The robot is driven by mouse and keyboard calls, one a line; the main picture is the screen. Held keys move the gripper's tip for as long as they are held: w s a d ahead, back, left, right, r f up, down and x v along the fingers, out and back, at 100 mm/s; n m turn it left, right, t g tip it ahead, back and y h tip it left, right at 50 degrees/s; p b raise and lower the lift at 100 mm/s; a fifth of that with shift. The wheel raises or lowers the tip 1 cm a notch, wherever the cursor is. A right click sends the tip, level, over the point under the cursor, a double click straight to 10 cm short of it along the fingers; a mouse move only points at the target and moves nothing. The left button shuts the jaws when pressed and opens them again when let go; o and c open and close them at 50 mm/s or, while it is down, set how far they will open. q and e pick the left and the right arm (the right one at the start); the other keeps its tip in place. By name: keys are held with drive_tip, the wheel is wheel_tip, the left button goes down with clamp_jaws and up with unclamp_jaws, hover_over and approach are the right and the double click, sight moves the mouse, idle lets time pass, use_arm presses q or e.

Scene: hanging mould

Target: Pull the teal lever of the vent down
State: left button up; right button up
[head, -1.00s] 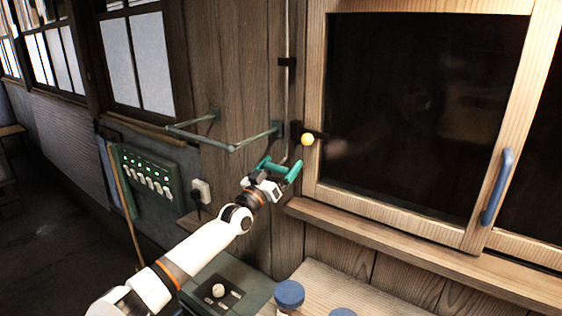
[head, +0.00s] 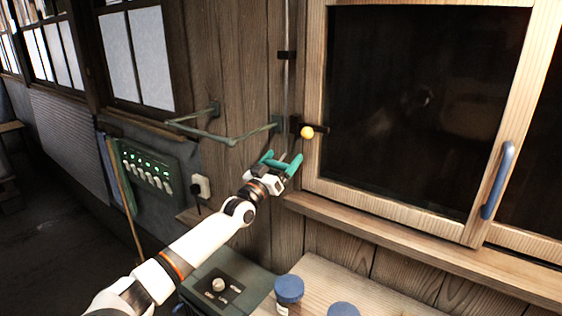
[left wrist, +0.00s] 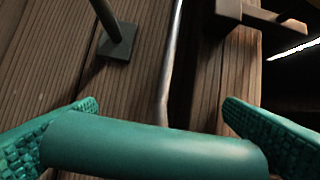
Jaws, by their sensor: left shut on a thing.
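The teal lever (left wrist: 155,148) is a smooth round bar lying across the lower part of the left wrist view. A thin metal rod (left wrist: 170,70) runs down the wall to behind it. My left gripper (head: 281,162) has teal, ribbed finger pads, one at each end of the bar, and is shut on it. In the head view, the lever is small and hard to separate from the pads, just below the wall bracket and left of the window frame. My right gripper is not in view.
A wood-framed window (head: 314,90) stands right. Blue-lidded jars (head: 289,289) and a grey box (head: 228,283) are below.

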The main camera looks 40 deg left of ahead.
use_arm(q)
wheel_tip(320, 180, down, 4)
drive_tip(key=shift+f+b, duration=0.1)
drive_tip(key=shift+b, duration=1.05)
drive_tip(key=o, duration=1.1)
drive_tip(key=b+v, duration=0.2)
drive_tip(key=v, duration=1)
